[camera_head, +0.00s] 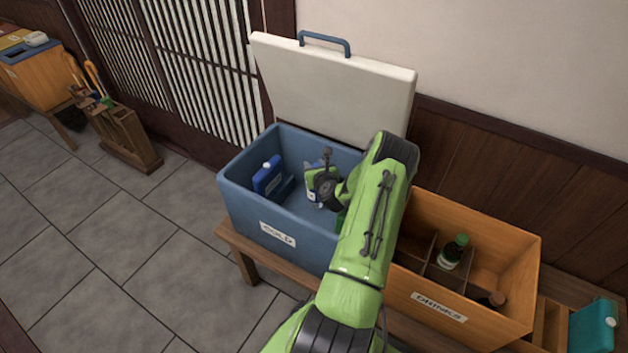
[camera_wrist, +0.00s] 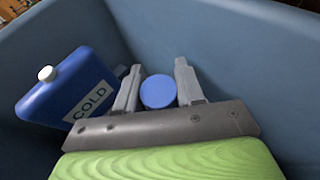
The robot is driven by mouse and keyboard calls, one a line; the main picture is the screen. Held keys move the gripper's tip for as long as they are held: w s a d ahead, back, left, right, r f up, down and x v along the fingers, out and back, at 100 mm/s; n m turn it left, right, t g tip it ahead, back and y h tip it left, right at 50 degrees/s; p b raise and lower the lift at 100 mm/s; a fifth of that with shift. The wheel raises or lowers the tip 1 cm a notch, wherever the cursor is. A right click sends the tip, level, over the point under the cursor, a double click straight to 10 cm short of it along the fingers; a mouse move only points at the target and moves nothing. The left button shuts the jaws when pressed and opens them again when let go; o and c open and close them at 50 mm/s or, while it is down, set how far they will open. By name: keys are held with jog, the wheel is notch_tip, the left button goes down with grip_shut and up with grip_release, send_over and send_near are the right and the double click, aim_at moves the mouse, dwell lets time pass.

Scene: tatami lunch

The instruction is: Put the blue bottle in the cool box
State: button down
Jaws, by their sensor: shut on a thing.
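The cool box (camera_head: 235,200) is a blue open bin labelled COLD, with its white lid (camera_head: 335,85) raised behind it. My gripper (camera_head: 318,192) is down inside the box, right of its middle. In the wrist view my gripper (camera_wrist: 158,72) is shut on the blue bottle, whose round blue top (camera_wrist: 158,91) shows between the two fingers. The bottle's body is mostly hidden by my gripper. Whether it touches the box floor cannot be told.
A blue cold pack (camera_head: 267,178) with a white cap leans inside the box, left of my gripper; it also shows in the wrist view (camera_wrist: 75,88). An orange DRINKS crate (camera_head: 500,235) with bottles in compartments stands at right. A teal container (camera_head: 593,325) sits further right.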

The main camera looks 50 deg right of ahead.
notch_tip(320, 180, down, 3)
jog(key=shift+r+b, duration=0.2)
jog(key=shift+b, duration=0.25)
jog(key=shift+r, duration=0.15)
jog(key=c, duration=0.7)
grip_release()
jog(key=v, duration=1.2)
jog(key=shift+p, duration=0.3)
